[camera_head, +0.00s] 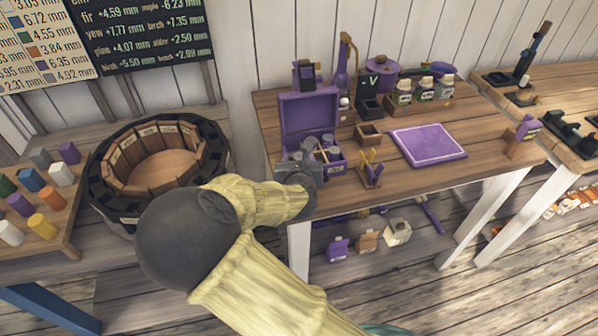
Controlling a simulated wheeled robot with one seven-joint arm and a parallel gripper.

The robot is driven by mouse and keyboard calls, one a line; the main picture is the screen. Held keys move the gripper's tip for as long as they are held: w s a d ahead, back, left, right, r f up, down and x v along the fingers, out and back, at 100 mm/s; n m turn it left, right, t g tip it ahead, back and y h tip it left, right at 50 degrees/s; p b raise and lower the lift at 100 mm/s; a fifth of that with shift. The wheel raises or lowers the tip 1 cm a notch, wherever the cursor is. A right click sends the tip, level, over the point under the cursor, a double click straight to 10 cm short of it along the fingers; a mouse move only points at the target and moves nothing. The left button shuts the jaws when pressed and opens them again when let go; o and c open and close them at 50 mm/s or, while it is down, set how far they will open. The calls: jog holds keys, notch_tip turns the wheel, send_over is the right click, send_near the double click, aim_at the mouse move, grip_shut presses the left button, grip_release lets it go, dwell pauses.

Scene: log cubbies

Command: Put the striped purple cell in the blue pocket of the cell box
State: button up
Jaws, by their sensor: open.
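A purple box (308,113) with its lid raised stands at the left end of the wooden table. It appears to be the cell box. My gripper (309,149) is at the front of this box, over its low compartments, and is open. My arm and gripper hide much of the box's inside, and I cannot make out a blue pocket. Small pieces show at the right of the box beside my gripper, too small to tell apart. I cannot pick out the striped purple cell for sure.
A purple mat (428,145) lies on the table (490,150) to the right. Jars (424,88) stand at the back. A round wooden-lined tub (120,195) is at left.

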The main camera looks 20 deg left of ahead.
jog(key=v, duration=0.9)
jog(key=shift+s, duration=0.1)
dwell(0.4)
jog(key=d+f+m+g+h, duration=0.2)
jog(key=d+f+m+g, duration=0.15)
jog(key=d+m, duration=0.6)
jog(key=d+f+m+g+h, duration=0.2)
jog(key=d+f+m+g, duration=0.15)
jog(key=d+m, duration=0.6)
jog(key=s+d+r+m+g, duration=0.1)
jog(key=s+d+r+m, duration=0.2)
jog(key=m, duration=0.7)
jog(key=s+d+r+m+g, duration=0.2)
jog(key=s+d+r+m, duration=0.1)
jog(key=s+d+m, duration=0.3)
jog(key=d+m, duration=0.2)
jog(key=m, duration=0.2)
jog(key=shift+s+d, duration=0.25)
